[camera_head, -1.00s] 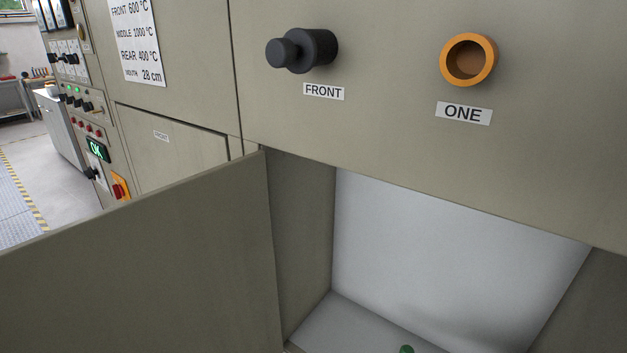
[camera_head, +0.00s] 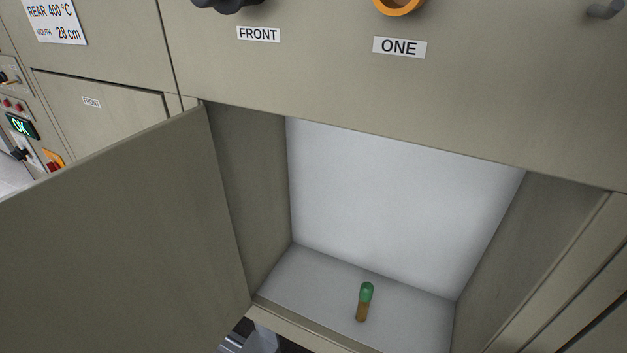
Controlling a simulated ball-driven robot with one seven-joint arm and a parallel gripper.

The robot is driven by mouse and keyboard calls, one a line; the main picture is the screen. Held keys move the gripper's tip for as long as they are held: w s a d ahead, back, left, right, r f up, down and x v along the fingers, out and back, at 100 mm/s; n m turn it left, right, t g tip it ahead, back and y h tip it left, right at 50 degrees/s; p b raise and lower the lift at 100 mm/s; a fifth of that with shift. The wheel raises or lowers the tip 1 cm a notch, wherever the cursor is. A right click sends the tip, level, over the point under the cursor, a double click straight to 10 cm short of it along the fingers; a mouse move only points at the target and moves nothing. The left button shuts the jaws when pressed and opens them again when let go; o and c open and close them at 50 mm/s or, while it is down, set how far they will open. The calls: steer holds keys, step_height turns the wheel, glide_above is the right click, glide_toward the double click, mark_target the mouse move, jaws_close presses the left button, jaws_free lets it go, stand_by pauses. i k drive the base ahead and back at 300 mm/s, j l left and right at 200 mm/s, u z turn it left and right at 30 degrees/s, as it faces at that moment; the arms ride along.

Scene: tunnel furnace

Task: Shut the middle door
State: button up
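An open grey-green door (camera_head: 120,240) stands swung out at the left of an open compartment (camera_head: 400,190). Its hinge side meets the compartment's left edge. No label shows on the side of the door that I see, so I cannot tell from it whether this is the middle door. To its left is a shut door labelled FRONT (camera_head: 115,110). My gripper is not in view.
A small green and brown object (camera_head: 364,302) lies or stands on the compartment floor. Above the opening are a black knob (camera_head: 228,5) over a FRONT label and an orange ring (camera_head: 398,5) over a ONE label.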

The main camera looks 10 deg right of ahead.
mark_target(131, 245)
steer(key=j+z, duration=0.1)
steer(key=j, duration=0.4)
steer(key=j+z, duration=0.1)
steer(key=j, duration=0.45)
steer(key=j+z, duration=0.1)
steer(key=j, duration=0.4)
steer(key=k+j+z, duration=0.1)
steer(key=j, duration=0.4)
steer(key=k+j+z, duration=0.1)
steer(key=j, duration=0.4)
steer(key=k+j+z, duration=0.1)
steer(key=j, duration=0.4)
steer(key=k+j+z, duration=0.1)
steer(key=j, duration=0.4)
